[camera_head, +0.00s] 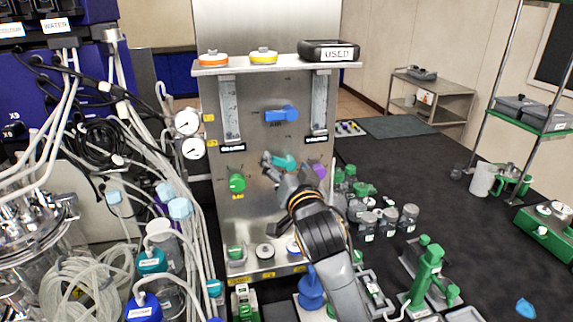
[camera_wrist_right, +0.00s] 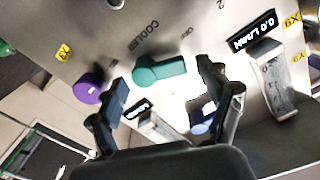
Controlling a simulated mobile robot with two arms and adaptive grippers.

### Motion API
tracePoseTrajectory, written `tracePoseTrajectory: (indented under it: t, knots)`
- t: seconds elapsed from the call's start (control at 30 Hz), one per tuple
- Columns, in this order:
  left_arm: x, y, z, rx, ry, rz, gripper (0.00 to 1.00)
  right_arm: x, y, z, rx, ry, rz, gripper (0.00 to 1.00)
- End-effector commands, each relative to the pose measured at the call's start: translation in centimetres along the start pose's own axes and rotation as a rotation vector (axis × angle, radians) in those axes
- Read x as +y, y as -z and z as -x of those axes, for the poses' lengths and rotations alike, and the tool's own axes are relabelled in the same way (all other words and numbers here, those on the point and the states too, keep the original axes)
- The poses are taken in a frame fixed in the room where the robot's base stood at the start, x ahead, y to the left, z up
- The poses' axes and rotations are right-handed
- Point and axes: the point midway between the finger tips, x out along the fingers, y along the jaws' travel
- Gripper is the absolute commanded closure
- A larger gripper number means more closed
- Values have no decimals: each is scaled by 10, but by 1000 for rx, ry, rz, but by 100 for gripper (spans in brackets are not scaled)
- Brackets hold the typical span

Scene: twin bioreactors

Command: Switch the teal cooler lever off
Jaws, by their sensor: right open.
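The teal cooler lever (camera_head: 286,162) is on the upright metal panel (camera_head: 260,205), partly hidden by my right gripper in the head view. It shows clearly in the wrist view (camera_wrist_right: 160,70), under the printed word COOLER, with a smaller label, hard to read, up and to the right. Its handle lies roughly sideways there. My right gripper (camera_head: 272,169) is open in front of the panel. In the wrist view its two fingers (camera_wrist_right: 172,83) stand apart, with the lever showing between and beyond them; I cannot tell whether they touch it. My left gripper is not in view.
A purple knob (camera_head: 320,171) sits close by on the right. A blue lever (camera_head: 283,114) is above and a green knob (camera_head: 237,183) is left.

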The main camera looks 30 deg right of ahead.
Motion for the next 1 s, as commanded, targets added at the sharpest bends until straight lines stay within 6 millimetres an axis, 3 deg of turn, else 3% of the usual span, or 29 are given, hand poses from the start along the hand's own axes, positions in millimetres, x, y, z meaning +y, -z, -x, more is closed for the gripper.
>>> tracePoseTrajectory:
  t: [0.07, 0.33, 0.57, 0.8, 1.0]
  knots:
    - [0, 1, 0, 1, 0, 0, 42, 0, 0, 0, 0, 0, 0, 21]
    - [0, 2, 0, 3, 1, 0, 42, 0, 0, 0, 0, 0, 0, 75]
    - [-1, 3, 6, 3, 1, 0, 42, -1, 1, 0, -1, 0, 42, 75]
    - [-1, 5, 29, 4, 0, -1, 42, -3, -2, 0, -2, 0, 306, 75]
    - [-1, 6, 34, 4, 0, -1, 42, -2, -6, 0, 3, 1, 427, 75]
